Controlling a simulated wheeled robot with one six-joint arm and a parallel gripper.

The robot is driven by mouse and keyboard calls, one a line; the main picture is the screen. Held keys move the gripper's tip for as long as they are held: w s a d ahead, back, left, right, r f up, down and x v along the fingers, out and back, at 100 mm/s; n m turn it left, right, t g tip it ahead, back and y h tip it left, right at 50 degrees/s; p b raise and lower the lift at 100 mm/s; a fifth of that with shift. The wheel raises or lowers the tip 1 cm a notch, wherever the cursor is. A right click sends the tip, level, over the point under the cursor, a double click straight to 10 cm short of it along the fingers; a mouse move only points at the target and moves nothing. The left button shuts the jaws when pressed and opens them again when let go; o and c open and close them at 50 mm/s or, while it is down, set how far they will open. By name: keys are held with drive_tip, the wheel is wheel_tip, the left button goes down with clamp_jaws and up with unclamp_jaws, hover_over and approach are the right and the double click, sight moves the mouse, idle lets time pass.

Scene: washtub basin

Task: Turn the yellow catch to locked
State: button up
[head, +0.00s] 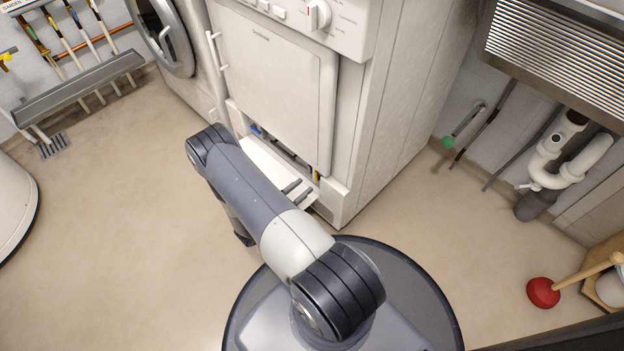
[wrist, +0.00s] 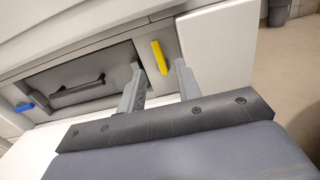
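The yellow catch (wrist: 160,57) is a short bar at the right end of a recessed panel low on the white machine. It stands nearly upright, slightly tilted, in the wrist view. In the head view the yellow catch (head: 317,175) is a small patch near the machine's lower corner. My gripper (wrist: 159,74) is open, its two grey fingers pointing at the catch. The catch shows between the fingertips; I cannot tell whether they reach around it or stop short. The head view also shows my gripper's fingers (head: 299,188) just short of the catch.
A blue catch (wrist: 24,107) sits at the panel's left end. The grey panel (wrist: 75,88) has a dark handle. An open white flap (head: 262,165) lies below the recess. A red plunger (head: 543,292) and pipes (head: 548,165) are at right. Floor at left is clear.

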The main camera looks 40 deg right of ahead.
sight(315, 176)
drive_tip(key=shift+w+d+b, duration=0.15)
drive_tip(key=shift+d+b, duration=0.1)
drive_tip(key=shift+d, duration=1.05)
drive_tip(key=shift+w+d+b, duration=0.1)
drive_tip(key=shift+d+b, duration=0.15)
drive_tip(key=shift+d, duration=1)
drive_tip(key=shift+c, duration=0.3)
clamp_jaws()
